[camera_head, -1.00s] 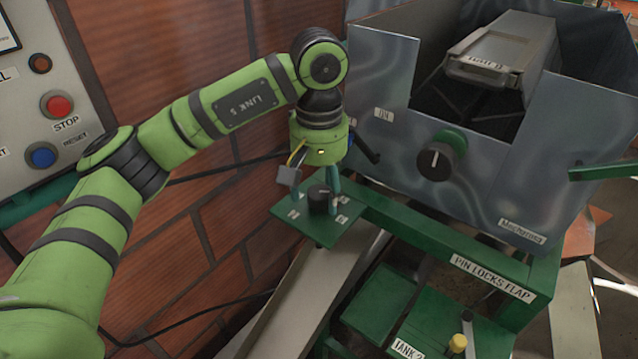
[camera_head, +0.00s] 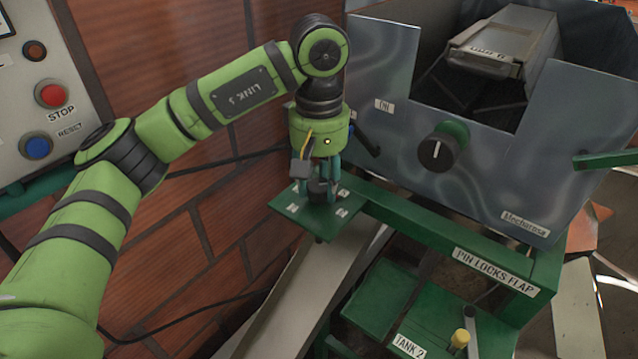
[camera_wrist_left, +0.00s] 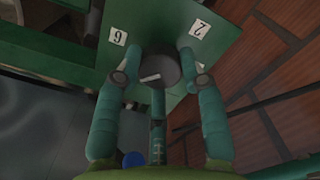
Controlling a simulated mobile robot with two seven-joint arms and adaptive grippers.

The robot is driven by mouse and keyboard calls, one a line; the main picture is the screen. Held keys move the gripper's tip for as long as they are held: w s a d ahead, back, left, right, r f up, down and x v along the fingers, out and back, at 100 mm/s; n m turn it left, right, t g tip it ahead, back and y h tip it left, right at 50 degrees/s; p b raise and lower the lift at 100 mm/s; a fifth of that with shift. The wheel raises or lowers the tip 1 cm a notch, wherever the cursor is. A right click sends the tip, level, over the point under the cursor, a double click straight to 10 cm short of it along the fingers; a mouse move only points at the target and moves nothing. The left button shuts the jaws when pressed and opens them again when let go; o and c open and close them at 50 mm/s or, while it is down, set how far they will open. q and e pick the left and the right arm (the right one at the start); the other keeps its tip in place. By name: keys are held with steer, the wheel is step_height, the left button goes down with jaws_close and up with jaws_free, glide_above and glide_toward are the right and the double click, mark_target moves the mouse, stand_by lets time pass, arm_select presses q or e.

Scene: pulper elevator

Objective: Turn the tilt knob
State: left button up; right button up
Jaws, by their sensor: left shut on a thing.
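A dark round knob (camera_head: 318,191) stands on a small green plate (camera_head: 328,222) with white number labels. I take it as the tilt knob. My left gripper (camera_head: 320,184) is above the plate, pointing down, with its teal fingers around the knob and shut on it. In the left wrist view, the knob (camera_wrist_left: 160,70) has a pale pointer mark and sits between the fingertips of the gripper (camera_wrist_left: 158,62). The fingers hide part of the knob. My right gripper is not in view.
A grey metal housing with another black knob (camera_head: 440,150) stands at the right. A green frame bar (camera_head: 440,235) runs beside the plate. A brick wall (camera_head: 190,120) is close behind my arm. A control panel (camera_head: 40,110) with red and blue buttons is at the left.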

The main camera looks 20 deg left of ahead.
arm_select(q)
steer(key=n, duration=0.1)
steer(key=n+b, duration=0.2)
steer(key=shift+f+n, duration=0.25)
steer(key=shift+n, duration=0.15)
steer(key=n+b, duration=0.1)
steer(key=n, duration=0.3)
steer(key=n+b, duration=0.1)
steer(key=n, duration=0.5)
steer(key=shift+b, duration=0.35)
steer(key=n+b, duration=0.1)
steer(key=n, duration=0.4)
steer(key=shift+s, duration=0.1)
steer(key=n+b, duration=0.1)
steer(key=n, duration=0.4)
steer(key=shift+n, duration=0.4)
steer(key=n+b, duration=0.1)
steer(key=n, duration=0.3)
steer(key=n+b, duration=0.1)
steer(key=n, duration=0.4)
steer(key=shift+f+n, duration=0.1)
steer(key=shift+n, duration=0.3)
steer(key=shift+n+b, duration=0.55)
steer(key=shift+n, duration=1.75)
